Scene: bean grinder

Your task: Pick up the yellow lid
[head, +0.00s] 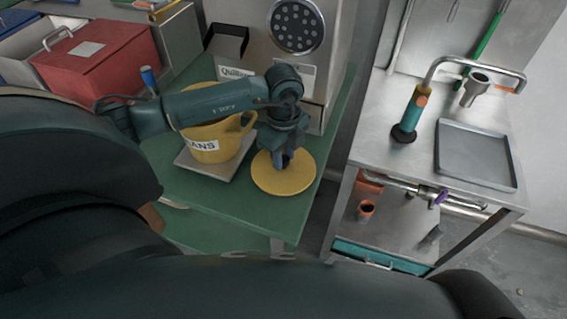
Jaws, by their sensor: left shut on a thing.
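The yellow lid (284,178) is a flat round disc over the right part of the green table, near its front right edge. My left gripper (283,160) points down at the middle of the lid and is shut on it, seemingly at a knob that the fingers hide. I cannot tell whether the lid rests on the table or is slightly raised. A yellow container (212,142) with a label ending in "ANS" stands just left of the lid, partly behind my left forearm. My right gripper is not in view.
The container stands on a grey plate (204,172) on the green table (245,212). A steel machine (262,65) rises behind. A red box (98,62) sits at the back left. Across a gap at the right, a metal bench (405,157) bears a grey tray (474,155) and a portafilter-like tool (413,112).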

